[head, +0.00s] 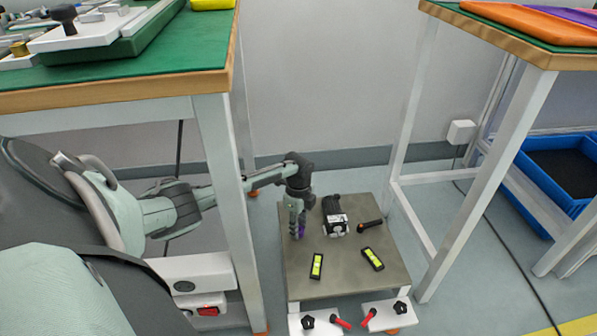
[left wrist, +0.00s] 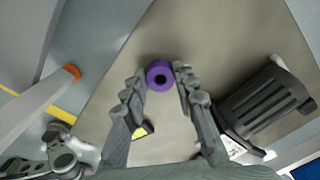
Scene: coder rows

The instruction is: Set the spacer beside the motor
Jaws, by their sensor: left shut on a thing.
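The spacer is a purple ring with a dark hole; in the left wrist view the spacer (left wrist: 160,75) sits between the fingertips of my left gripper (left wrist: 160,78). In the head view my left gripper (head: 298,230) points down over the left part of a low platform (head: 300,262), shut on the spacer (head: 301,229), which shows as a small purple patch. The motor (head: 335,215), black with a pale label, lies to the right of the gripper. In the left wrist view the finned black motor (left wrist: 265,100) is at the right, apart from the spacer. My right gripper is not in view.
Two black levels with yellow-green faces (head: 317,266) (head: 373,258) lie toward the platform's front. A dark handle-like tool (head: 370,224) lies right of the motor. Table legs (head: 222,170) (head: 492,170) stand on both sides of the platform. Bare platform shows around the gripper.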

